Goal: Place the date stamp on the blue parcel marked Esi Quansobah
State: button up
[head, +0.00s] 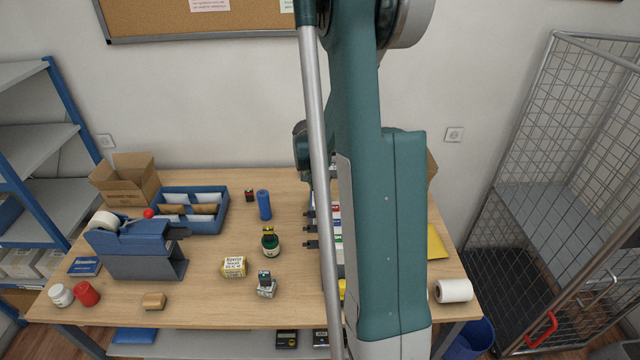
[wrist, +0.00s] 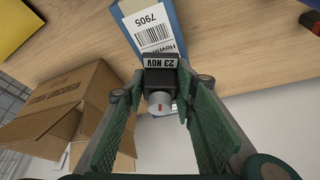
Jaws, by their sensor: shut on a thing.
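In the wrist view my gripper (wrist: 160,96) is shut on the date stamp (wrist: 161,64), a dark block with a band reading 23 NOV. The stamp is in front of the near end of a blue parcel (wrist: 173,14). The parcel has a white barcode label with 7905 and partly covered lettering; I cannot read the name Esi Quansobah on it. I cannot tell whether the stamp touches the parcel. In the head view my arm hides the gripper, stamp and parcel.
A cardboard box (wrist: 62,112) stands close on the left in the wrist view. A yellow envelope (head: 437,243) lies at right.

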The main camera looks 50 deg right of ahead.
jog(key=shift+f, duration=0.3)
jog(key=shift+f, duration=0.2)
jog(key=o, duration=1)
jog(key=shift+r, duration=0.25)
jog(key=shift+v, duration=5.95)
jog(key=shift+a, duration=0.1)
